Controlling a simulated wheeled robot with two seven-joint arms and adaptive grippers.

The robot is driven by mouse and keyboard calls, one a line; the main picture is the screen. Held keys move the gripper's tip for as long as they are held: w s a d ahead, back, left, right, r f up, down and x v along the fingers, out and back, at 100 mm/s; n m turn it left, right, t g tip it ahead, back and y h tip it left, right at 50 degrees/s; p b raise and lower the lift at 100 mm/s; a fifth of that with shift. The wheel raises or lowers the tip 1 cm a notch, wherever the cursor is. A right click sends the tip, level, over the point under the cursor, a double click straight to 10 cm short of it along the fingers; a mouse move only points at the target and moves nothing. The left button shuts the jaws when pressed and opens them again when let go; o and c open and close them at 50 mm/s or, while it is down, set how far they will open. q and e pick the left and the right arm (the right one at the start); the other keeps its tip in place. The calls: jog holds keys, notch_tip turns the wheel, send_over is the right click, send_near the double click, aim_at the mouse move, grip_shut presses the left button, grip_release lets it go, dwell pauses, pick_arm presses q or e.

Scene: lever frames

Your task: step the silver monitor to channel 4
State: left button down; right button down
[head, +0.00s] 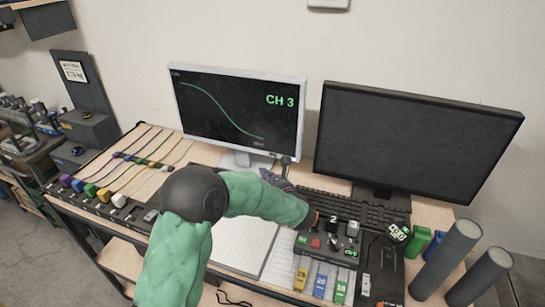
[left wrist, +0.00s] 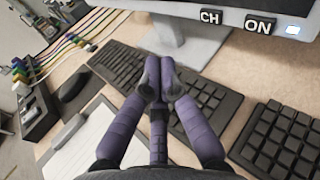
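The silver monitor (head: 238,108) stands at the back of the desk and its screen reads CH 3 with a green falling curve. My left gripper (head: 284,164) is in front of the monitor's lower right edge. In the left wrist view its purple fingers (left wrist: 158,72) are drawn together with nothing seen between them. They appear below the bezel, over the keyboard, apart from the CH button. My right gripper is not in view.
A black monitor (head: 410,145) stands to the right. A dark keyboard (left wrist: 120,70) lies below the silver monitor. A control box with switches (head: 325,244) and two grey cylinders (head: 448,255) are at the right. Coloured cables (head: 130,160) run along the left.

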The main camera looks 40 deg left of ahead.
pick_arm(q)
jog(key=shift+w+a, duration=0.3)
jog(key=shift+w, duration=0.55)
jog(key=shift+w+a, duration=0.25)
jog(key=shift+w, duration=0.65)
jog(key=shift+w+a, duration=0.3)
jog(key=shift+w, duration=0.55)
jog(key=shift+w, duration=0.2)
jog(key=shift+w+a+b, duration=0.15)
jog(key=shift+w+b, duration=0.05)
jog(key=shift+b, duration=0.1)
jog(key=shift+w, duration=0.3)
jog(key=shift+s, duration=0.7)
dwell(0.3)
jog(key=shift+s+d+b, duration=0.15)
jog(key=shift+s+d, duration=0.15)
jog(key=shift+s, duration=0.5)
jog(key=shift+s+d+b, duration=0.15)
jog(key=shift+s+d, duration=0.15)
jog(key=shift+s, duration=0.5)
jog(key=shift+s+d+b, duration=0.15)
jog(key=shift+s+d, duration=0.15)
jog(key=shift+s, duration=0.5)
